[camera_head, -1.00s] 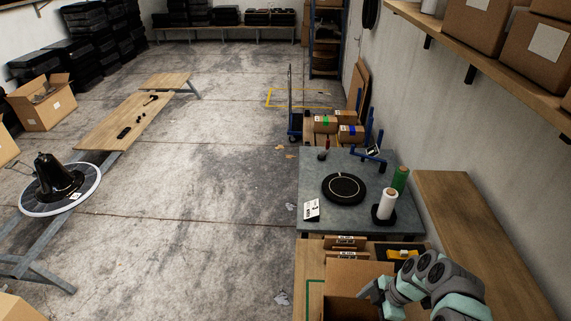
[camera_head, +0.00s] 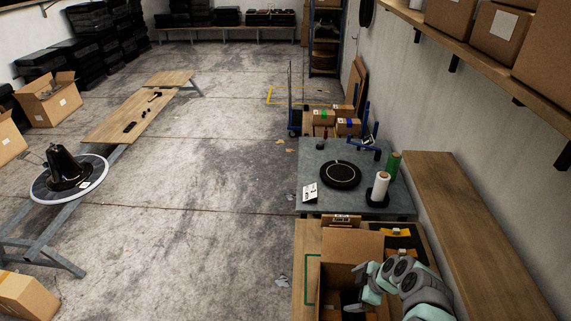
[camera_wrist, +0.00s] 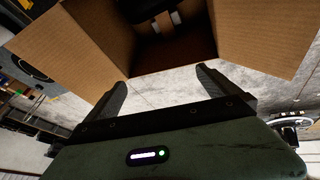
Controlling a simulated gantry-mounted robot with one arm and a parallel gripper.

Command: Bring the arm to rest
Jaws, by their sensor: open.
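My arm shows at the lower right in the head view, folded beside an open cardboard box (camera_head: 335,287) on the wooden bench. In the wrist view my gripper (camera_wrist: 160,88) is open, its two dark fingers spread with nothing between them. The open box (camera_wrist: 80,45) is ahead of the fingertips in that view, its flaps spread. Something dark with pale strips lies inside it. The gripper's fingertips are hard to make out in the head view.
A grey table (camera_head: 316,165) beyond the box holds a round black disc (camera_head: 341,175), a white roll (camera_head: 380,186) and a green roll (camera_head: 393,164). A wooden ledge (camera_head: 465,220) runs along the right wall. Boxes stand on a shelf (camera_head: 480,52) above.

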